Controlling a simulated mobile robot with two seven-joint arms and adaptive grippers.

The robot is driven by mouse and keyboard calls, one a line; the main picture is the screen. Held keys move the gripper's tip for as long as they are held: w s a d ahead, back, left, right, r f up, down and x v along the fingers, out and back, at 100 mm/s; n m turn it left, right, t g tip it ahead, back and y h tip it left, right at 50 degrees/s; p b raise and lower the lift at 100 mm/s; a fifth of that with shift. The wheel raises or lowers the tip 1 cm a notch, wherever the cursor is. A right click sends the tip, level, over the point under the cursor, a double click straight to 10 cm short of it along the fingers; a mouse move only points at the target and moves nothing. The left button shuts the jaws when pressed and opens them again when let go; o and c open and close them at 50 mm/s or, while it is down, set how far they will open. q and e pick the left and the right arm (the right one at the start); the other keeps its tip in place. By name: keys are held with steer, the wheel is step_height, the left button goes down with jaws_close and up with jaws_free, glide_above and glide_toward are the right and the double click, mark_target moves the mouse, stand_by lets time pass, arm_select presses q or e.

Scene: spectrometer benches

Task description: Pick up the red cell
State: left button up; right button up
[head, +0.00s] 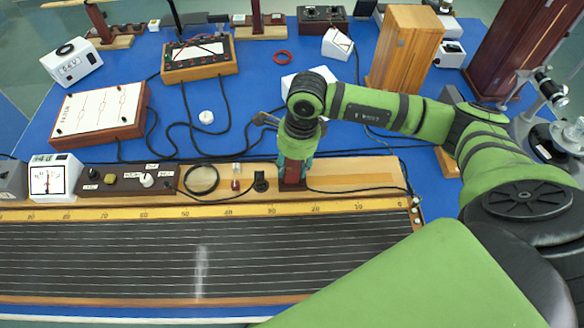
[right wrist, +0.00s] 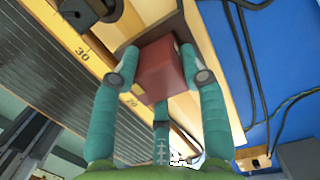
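The red cell (right wrist: 160,68) is a dark red block between the two teal fingers of my right gripper (right wrist: 157,70) in the right wrist view. A fingertip lies against each side of it, with no clear gap, so the gripper looks shut on it. In the head view, the right gripper (head: 294,160) points down over the wooden strip behind the ruled board, and the cell (head: 292,173) shows between its fingers. The cell is at or just above the strip; I cannot tell if it touches. My left gripper is not in view.
A black cable ring (head: 201,180), a small red-and-white part (head: 236,184) and a knob panel (head: 125,180) lie left of the gripper. The ruled board (head: 120,260) fills the front. A wooden block (head: 405,48) stands behind my right arm. Cables cross the blue table.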

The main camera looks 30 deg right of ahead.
mark_target(290, 162)
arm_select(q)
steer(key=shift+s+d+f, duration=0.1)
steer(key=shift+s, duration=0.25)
arm_select(e)
steer(key=shift+c, duration=0.4)
steer(key=shift+r+b, duration=0.35)
steer(key=shift+r, duration=0.1)
step_height(290, 162, up, 3)
steer(key=shift+w+f+b, duration=0.1)
steer(key=shift+f+b, duration=0.1)
steer(key=shift+b, duration=0.4)
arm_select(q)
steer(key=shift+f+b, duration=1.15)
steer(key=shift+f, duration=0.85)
arm_select(e)
steer(key=w+a+r, duration=0.4)
steer(key=w+r, duration=0.6)
steer(key=shift+w+a+r, duration=0.25)
steer(key=shift+a, duration=0.1)
